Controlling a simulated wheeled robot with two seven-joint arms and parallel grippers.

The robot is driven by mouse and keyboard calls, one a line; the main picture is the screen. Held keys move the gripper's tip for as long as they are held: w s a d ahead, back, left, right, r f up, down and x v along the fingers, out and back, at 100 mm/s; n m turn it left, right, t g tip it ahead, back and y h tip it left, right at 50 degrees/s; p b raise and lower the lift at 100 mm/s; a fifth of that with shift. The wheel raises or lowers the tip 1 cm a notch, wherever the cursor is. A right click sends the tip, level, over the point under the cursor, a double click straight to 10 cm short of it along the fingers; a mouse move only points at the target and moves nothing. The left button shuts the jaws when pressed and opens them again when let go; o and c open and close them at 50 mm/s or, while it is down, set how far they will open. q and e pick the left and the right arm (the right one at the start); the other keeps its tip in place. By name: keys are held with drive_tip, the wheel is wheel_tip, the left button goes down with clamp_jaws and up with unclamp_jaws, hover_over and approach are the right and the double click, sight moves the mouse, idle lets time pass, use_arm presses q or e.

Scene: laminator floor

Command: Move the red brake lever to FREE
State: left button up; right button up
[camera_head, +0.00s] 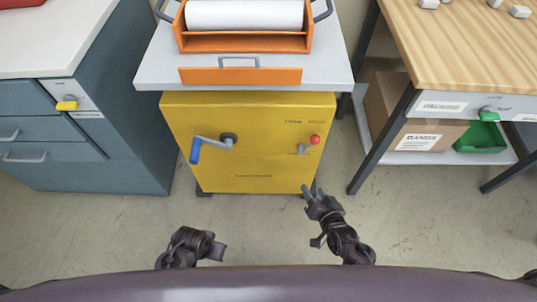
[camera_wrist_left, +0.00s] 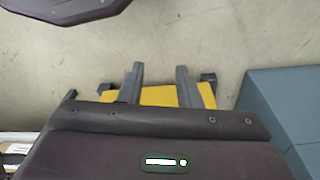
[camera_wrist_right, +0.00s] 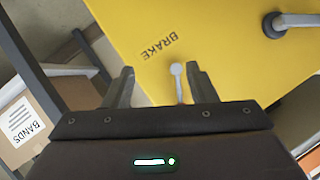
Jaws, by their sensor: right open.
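The red brake lever (camera_head: 315,139) is on the upper right of the yellow cabinet front (camera_head: 250,165). It leans up and to the right from its grey pivot, under the right one of two small words; the left word looks like FREE. In the right wrist view the lever's grey pivot and stem (camera_wrist_right: 178,82) show between the fingers, beside the printed word BRAKE; the red knob is hidden there. My right gripper (camera_head: 311,190) is open and empty, below the lever and apart from it. My left gripper (camera_head: 218,250) is open and empty, low over the floor; its fingers show in the left wrist view (camera_wrist_left: 159,80).
A crank with a blue handle (camera_head: 196,150) sticks out left of the lever. An orange tray (camera_head: 240,76) with a white roll is on the cabinet top. A blue drawer unit (camera_head: 130,125) stands left, a wooden-topped bench (camera_head: 470,50) right. The floor in front is clear.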

drive_tip(key=w+d+r+m+t+b, duration=0.2)
drive_tip(key=w+d+r+t+b, duration=0.1)
drive_tip(key=w+r+t+b, duration=0.4)
use_arm(q)
drive_tip(key=shift+m+t+h, duration=0.3)
drive_tip(key=shift+m+t, duration=0.1)
drive_tip(key=shift+t, duration=0.1)
drive_tip(key=r, duration=0.1)
drive_tip(key=w+d+r, duration=0.1)
drive_tip(key=r, duration=0.1)
drive_tip(key=d+r, duration=0.1)
drive_tip(key=r, duration=0.1)
drive_tip(key=shift+w+r, duration=0.1)
drive_tip(key=shift+w, duration=0.2)
use_arm(e)
drive_tip(key=w+a+r+g, duration=0.1)
drive_tip(key=w+a+g, duration=0.1)
drive_tip(key=w, duration=0.4)
drive_tip(key=shift+c, duration=0.2)
clamp_jaws()
